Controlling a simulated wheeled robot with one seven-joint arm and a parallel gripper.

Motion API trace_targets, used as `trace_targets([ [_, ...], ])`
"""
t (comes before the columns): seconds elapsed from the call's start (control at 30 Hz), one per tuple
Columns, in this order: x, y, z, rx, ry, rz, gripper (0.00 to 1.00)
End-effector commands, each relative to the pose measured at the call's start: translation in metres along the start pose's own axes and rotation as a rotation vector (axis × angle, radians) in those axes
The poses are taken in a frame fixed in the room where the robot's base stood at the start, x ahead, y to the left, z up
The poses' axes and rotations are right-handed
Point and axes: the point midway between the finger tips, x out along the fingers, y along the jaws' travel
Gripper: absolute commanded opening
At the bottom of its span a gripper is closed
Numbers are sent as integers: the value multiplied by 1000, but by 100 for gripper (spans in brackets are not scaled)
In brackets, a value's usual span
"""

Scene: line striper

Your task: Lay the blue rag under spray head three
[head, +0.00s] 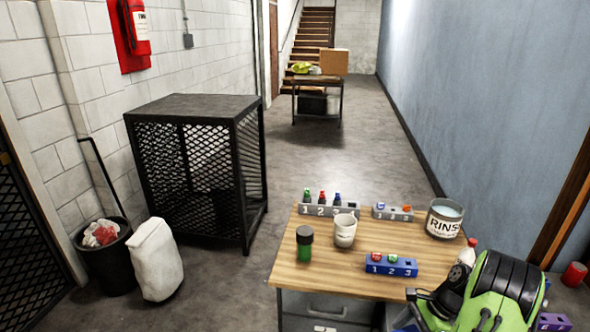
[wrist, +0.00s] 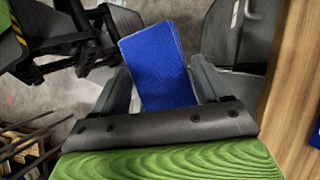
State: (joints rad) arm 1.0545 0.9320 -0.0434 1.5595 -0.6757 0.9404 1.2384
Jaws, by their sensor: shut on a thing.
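The blue rag (wrist: 160,62) shows in the wrist view as a flat, textured blue rectangle, slightly tilted. It lies between the two grey fingers of my gripper (wrist: 163,82), which is shut on it. The rag's lower end is hidden behind the gripper's dark body. In the head view my green arm fills the lower right corner, and the rag does not show there. I cannot make out a spray head marked three in either view.
A black mesh cage (head: 200,165) stands left.

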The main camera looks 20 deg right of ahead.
Motion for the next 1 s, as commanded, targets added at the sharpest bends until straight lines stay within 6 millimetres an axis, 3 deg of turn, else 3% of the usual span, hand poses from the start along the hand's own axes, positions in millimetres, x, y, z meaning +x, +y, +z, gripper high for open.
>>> trace_targets([
  [0.3, 121, -42, 95, -744, 0, 431, 41],
  [0.5, 192, -40, 160, -1232, 2, 714, 41],
  [0.6, 216, -35, 184, -1417, 2, 818, 41],
  [0.8, 235, -28, 206, -1582, 0, 910, 41],
  [1.0, 235, -28, 207, -1589, 0, 914, 40],
])
